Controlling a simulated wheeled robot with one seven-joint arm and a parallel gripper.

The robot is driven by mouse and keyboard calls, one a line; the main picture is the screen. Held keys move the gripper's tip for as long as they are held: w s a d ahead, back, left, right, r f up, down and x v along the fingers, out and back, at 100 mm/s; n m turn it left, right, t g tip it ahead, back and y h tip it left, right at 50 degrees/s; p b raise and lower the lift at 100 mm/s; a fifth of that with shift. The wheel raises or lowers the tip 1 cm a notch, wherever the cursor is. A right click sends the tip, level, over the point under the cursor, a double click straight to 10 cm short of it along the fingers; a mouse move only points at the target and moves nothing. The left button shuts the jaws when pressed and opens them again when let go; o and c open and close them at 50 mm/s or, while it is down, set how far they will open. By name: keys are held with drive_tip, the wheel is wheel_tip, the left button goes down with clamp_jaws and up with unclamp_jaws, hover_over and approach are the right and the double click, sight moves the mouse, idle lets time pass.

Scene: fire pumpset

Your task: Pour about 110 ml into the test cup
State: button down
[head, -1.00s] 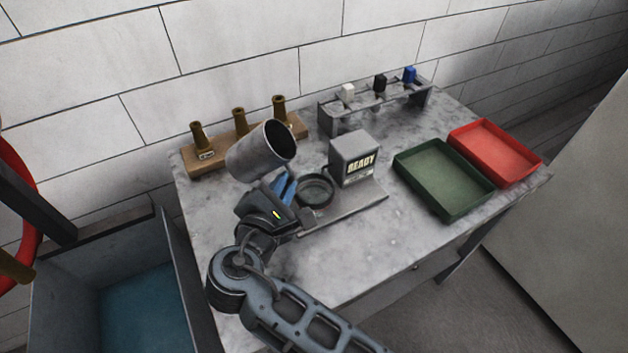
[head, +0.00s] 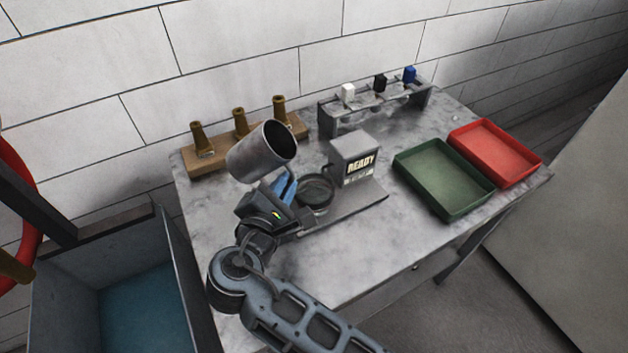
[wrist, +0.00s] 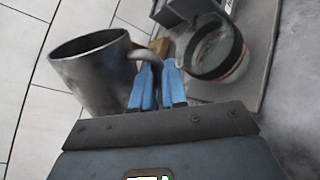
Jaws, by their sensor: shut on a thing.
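A grey metal mug (head: 258,152) is held in the air, tilted with its dark mouth toward the right. It also shows in the wrist view (wrist: 92,75) with its handle at the blue fingers. My gripper (head: 284,187) is shut on the mug's handle; its fingertips also show in the wrist view (wrist: 158,85). The test cup (head: 316,194) is a clear round cup with a dark rim, beside the gripper and lower right of the mug. It also shows in the wrist view (wrist: 215,52). No stream is visible, and the mug's contents are hidden.
A grey box reading READY (head: 355,158) stands beside the cup on a flat base. Brass nozzles on a wooden block (head: 222,160) are behind the mug. A small rack (head: 375,112) stands at the back. Green (head: 445,178) and red (head: 496,152) trays lie right. The front tabletop is clear.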

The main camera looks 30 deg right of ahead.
drive_tip(key=shift+w+a+f+n+h, duration=0.2)
drive_tip(key=shift+a+f+n+h, duration=0.3)
drive_tip(key=shift+n, duration=0.85)
drive_tip(key=shift+w+a+f+n+h, duration=0.15)
drive_tip(key=shift+f+n+h, duration=0.45)
drive_tip(key=shift+n, duration=0.8)
drive_tip(key=shift+w+a+f+n+h, duration=0.2)
drive_tip(key=shift+a+f+n+h, duration=0.3)
drive_tip(key=shift+n, duration=0.85)
